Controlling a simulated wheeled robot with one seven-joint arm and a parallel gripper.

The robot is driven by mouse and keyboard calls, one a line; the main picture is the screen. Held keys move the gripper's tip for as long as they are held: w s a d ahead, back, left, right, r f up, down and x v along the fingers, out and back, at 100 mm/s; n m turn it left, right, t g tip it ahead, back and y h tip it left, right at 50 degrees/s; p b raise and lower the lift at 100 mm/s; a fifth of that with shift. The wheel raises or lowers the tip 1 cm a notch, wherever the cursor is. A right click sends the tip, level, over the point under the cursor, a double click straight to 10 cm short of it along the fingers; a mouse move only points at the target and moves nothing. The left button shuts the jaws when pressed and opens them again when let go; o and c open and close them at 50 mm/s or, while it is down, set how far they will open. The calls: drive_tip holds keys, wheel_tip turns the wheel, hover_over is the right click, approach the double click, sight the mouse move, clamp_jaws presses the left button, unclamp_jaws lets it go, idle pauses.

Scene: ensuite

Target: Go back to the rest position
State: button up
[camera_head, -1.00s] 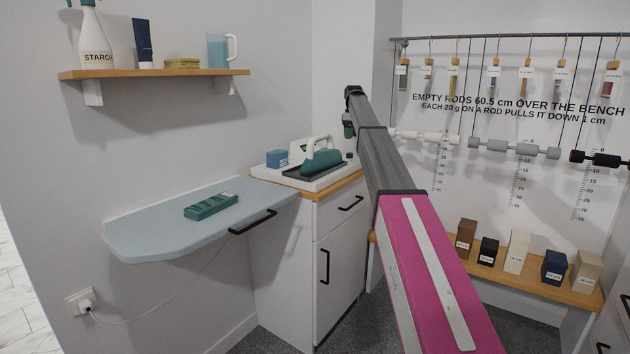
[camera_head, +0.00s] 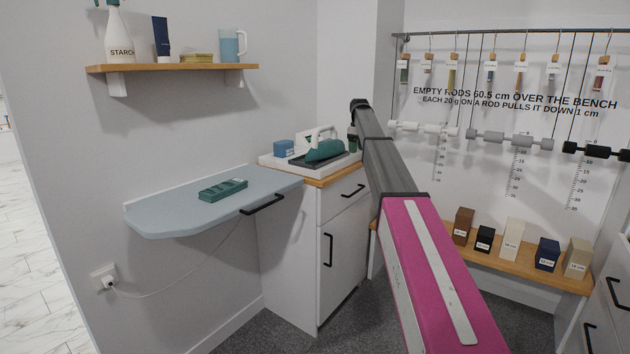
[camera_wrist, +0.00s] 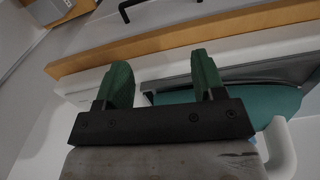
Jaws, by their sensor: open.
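My gripper (camera_head: 353,138) is at the far end of my raised arm, at the right of the white cabinet top in the head view. In the wrist view its two green fingers (camera_wrist: 163,78) stand apart with nothing between them. Beyond them are the wooden counter edge (camera_wrist: 190,40) and a white tray rim. A teal iron-like thing with a white handle (camera_head: 325,150) rests on the tray (camera_head: 275,163), left of my gripper and apart from it in the head view. Its teal body also shows in the wrist view (camera_wrist: 275,105). Most of the gripper is small or hidden behind the arm in the head view.
A blue-grey fold-down board (camera_head: 165,213) with a green compartment tray (camera_head: 223,189) is at left. A shelf (camera_head: 170,68) holds bottles and a jug. Hanging rods (camera_head: 510,140) and a bench (camera_head: 520,264) with several blocks are at right. Carpet is clear in front.

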drive_tip(key=s+f+m, duration=0.5)
drive_tip(key=s+f, duration=2.1)
drive_tip(key=f, duration=0.2)
drive_tip(key=s+f+m, duration=0.1)
drive_tip(key=s+f, duration=0.3)
drive_tip(key=s, duration=0.5)
drive_tip(key=s+f+m, duration=0.2)
drive_tip(key=s+f, duration=0.2)
drive_tip(key=s, duration=0.5)
drive_tip(key=s+f+m, duration=0.1)
drive_tip(key=s+f, duration=0.4)
drive_tip(key=s, duration=0.4)
drive_tip(key=shift+s+m, duration=0.2)
drive_tip(key=shift+m, duration=0.2)
